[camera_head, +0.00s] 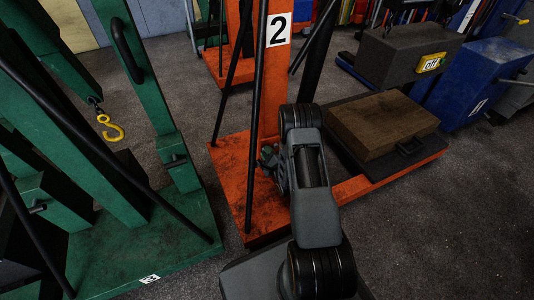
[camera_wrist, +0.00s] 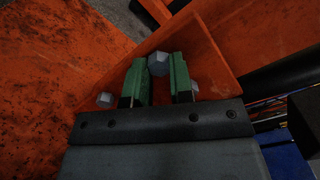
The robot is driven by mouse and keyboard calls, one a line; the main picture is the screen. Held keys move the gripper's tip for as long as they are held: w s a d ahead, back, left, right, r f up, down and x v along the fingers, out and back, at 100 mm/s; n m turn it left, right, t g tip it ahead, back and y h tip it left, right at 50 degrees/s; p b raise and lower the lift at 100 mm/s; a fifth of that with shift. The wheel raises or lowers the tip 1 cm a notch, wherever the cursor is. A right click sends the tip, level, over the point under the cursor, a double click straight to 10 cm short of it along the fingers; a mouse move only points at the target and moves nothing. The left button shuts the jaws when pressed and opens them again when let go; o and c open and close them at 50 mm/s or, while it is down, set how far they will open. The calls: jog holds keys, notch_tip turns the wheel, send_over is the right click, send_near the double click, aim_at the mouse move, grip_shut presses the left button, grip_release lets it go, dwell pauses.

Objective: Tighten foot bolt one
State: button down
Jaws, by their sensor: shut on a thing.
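In the wrist view a grey hex bolt head (camera_wrist: 158,62) sits between the green fingertips of my gripper (camera_wrist: 160,73), which is shut on it. The bolt is at an orange bracket (camera_wrist: 205,62) of the orange stand (camera_wrist: 45,60). Two more grey bolt heads show, one left of the fingers (camera_wrist: 104,99) and one just right of them (camera_wrist: 195,89). No number on the bolts can be read. In the head view my gripper (camera_head: 268,160) is low at the foot of the orange stand (camera_head: 245,135) marked 2; the bolts are hidden there.
A green stand (camera_head: 185,225) with a yellow hook (camera_head: 110,127) is at the left. A brown block (camera_head: 382,122) rests on the orange base at the right. Floor at lower right is clear.

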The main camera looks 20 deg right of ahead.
dwell(0.3)
jog(key=c, duration=1)
grip_release()
jog(key=shift+s, duration=0.1)
jog(key=s+p, duration=0.3)
jog(key=s, duration=1)
jog(key=shift+s, duration=0.35)
